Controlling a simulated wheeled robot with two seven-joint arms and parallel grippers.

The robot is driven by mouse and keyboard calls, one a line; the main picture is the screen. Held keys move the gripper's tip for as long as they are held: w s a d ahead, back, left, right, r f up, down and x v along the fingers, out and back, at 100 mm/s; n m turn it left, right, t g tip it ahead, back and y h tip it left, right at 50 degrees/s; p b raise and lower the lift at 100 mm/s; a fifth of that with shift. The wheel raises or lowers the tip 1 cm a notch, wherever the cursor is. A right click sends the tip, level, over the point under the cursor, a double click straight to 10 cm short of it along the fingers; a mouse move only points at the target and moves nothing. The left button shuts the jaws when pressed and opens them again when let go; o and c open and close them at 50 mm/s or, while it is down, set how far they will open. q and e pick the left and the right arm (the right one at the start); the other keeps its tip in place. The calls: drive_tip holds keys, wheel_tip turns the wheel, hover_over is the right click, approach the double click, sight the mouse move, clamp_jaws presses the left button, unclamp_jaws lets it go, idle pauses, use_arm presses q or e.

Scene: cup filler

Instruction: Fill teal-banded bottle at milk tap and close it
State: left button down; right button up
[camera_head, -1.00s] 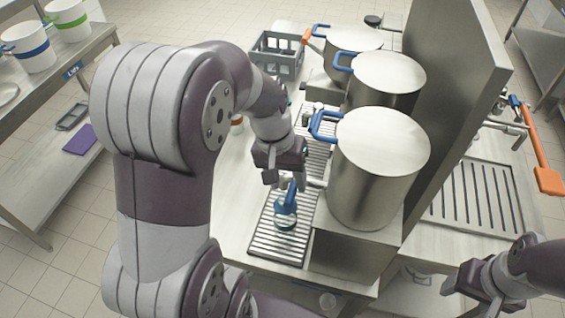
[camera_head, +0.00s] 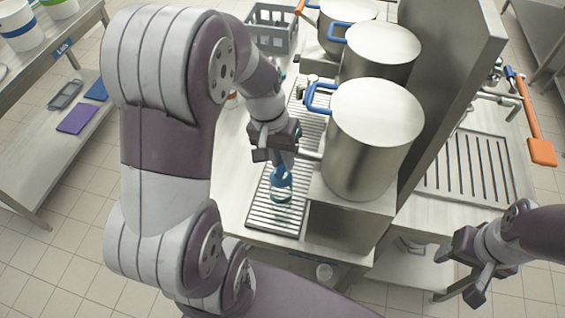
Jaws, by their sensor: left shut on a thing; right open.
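My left gripper (camera_head: 279,158) is over the front slatted drip tray (camera_head: 262,222), in front of the nearest large steel pot (camera_head: 372,150). It points down and is shut on a blue part (camera_head: 281,176); I cannot tell whether this is a cap or a tap lever. Just below it is a small clear bottle (camera_head: 281,198) with a teal ring, apparently upright on the tray. Its mouth and contents are hidden or too small to tell. The tap spout is mostly hidden beside the gripper. My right gripper (camera_head: 463,276) is open and empty at lower right.
Two more steel pots (camera_head: 380,50) stand in a row behind, beside a tall steel partition (camera_head: 455,90). A grey crate (camera_head: 270,28) sits at the back of the counter. An orange paddle (camera_head: 541,152) and another slatted tray (camera_head: 470,165) are on the right side.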

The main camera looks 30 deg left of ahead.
use_arm(q)
drive_tip(key=shift+w+a+m, duration=0.1)
drive_tip(key=shift+a+m, duration=0.5)
drive_tip(key=shift+m, duration=0.5)
drive_tip(key=shift+a, duration=0.1)
drive_tip(key=m, duration=0.1)
drive_tip(key=a+m+g, duration=0.1)
drive_tip(key=m, duration=0.1)
drive_tip(key=shift+w+a, duration=0.3)
